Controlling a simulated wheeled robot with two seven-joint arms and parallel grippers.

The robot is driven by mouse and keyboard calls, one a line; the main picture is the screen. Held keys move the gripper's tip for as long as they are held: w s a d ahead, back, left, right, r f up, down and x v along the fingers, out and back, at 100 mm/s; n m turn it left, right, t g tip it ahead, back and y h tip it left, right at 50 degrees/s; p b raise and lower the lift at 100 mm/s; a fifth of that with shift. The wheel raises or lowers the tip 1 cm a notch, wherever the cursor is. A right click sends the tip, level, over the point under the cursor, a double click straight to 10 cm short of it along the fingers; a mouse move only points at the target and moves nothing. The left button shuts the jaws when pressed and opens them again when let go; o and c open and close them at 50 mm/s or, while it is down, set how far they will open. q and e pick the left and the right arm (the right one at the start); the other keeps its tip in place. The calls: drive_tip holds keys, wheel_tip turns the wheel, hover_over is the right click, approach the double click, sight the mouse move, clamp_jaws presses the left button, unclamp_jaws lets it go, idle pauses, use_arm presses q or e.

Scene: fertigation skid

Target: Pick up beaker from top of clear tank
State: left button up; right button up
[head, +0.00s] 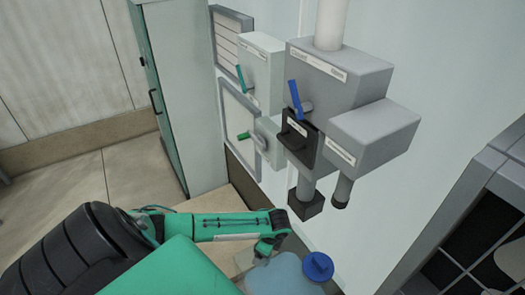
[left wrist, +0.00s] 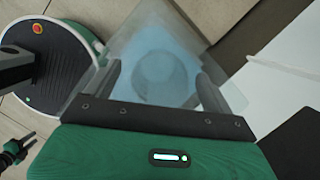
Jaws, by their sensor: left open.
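The clear tank (left wrist: 160,35) shows in the left wrist view as a see-through box with pale blue liquid. In the head view its pale blue part (head: 283,276) is at the bottom, partly behind my arm. A faint round outline, probably the beaker (left wrist: 162,75), lies over the tank, between the fingers of my left gripper (left wrist: 160,82). The fingers are open and apart on either side of it; I cannot tell their height above it. The beaker is not clear in the head view. A dark part at the lower left of the wrist view seems to be my right gripper (left wrist: 13,152).
A blue cap (head: 317,266) stands close to the right of the tank. Grey wall boxes (head: 345,85) with blue and green levers and downward fittings hang above and behind. A tall cabinet (head: 180,90) is at the left. A dark rack (head: 480,225) is at the right.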

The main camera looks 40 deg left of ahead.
use_arm(q)
drive_tip(key=shift+x, duration=1.3)
use_arm(e)
drive_tip(key=shift+s+r, duration=0.35)
drive_tip(key=shift+s, duration=0.15)
use_arm(q)
drive_tip(key=shift+c, duration=0.3)
drive_tip(key=c, duration=1)
use_arm(e)
drive_tip(key=shift+a, duration=0.25)
use_arm(q)
drive_tip(key=shift+r, duration=0.1)
